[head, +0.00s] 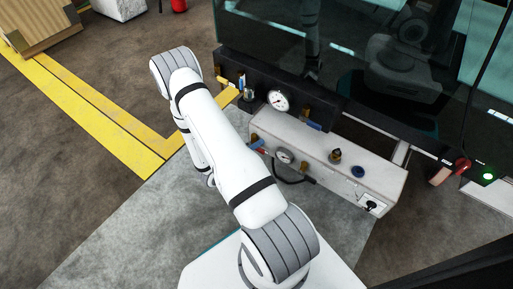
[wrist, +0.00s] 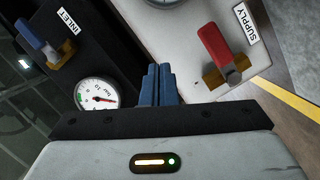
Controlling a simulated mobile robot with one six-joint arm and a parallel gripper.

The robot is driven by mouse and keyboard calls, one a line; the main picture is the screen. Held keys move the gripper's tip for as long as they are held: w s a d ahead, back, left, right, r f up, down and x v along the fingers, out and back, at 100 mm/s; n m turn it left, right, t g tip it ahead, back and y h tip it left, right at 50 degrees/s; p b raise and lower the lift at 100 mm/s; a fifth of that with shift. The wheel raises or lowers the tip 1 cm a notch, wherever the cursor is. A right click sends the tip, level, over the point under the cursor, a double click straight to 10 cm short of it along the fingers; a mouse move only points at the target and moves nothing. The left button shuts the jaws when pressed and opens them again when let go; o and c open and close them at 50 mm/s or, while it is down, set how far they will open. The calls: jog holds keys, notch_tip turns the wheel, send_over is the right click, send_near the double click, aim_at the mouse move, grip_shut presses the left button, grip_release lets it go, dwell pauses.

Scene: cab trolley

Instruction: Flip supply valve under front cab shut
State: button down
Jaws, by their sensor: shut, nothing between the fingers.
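The supply valve has a red lever (wrist: 217,47) on a brass body (wrist: 226,76), beside a SUPPLY label (wrist: 243,24) on a pale panel in the wrist view. The lever points up and left from the brass body, roughly crosswise to it. My gripper (wrist: 157,84) has blue fingers closed together with nothing between them. In the picture it is left of the lever and apart from it. My gripper is hidden behind my arm there.
The INLET valve with a blue lever (wrist: 33,37) and a pressure gauge (wrist: 97,94) sit on the dark panel left of my fingers. In the head view another gauge (head: 285,156), knobs and a hose are on the white box, below the cab's glass (head: 350,50).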

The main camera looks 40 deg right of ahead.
jog(key=s+a+r+p, duration=0.2)
jog(key=s+a, duration=0.1)
jog(key=a, duration=0.6)
jog(key=shift+r, duration=0.2)
jog(key=shift+r, duration=0.1)
jog(key=s+a+r+n+y+p, duration=0.1)
jog(key=s+a+r+y+p, duration=0.2)
jog(key=r+p, duration=0.7)
jog(key=s+a+r+n+y+p, duration=0.2)
jog(key=a+r+y+p, duration=0.3)
jog(key=r, duration=2.8)
jog(key=s+a+r+n+y+p, duration=0.1)
jog(key=s+a+r+y+p, duration=0.2)
jog(key=r+y+p, duration=0.5)
notch_tip(320, 180, up, 15)
jog(key=a+p, duration=0.1)
jog(key=p, duration=0.8)
jog(key=shift+s+a+f+n+t+y, duration=0.15)
jog(key=shift+s+a+n+t+y, duration=0.15)
jog(key=shift+s+a+n+t, duration=0.1)
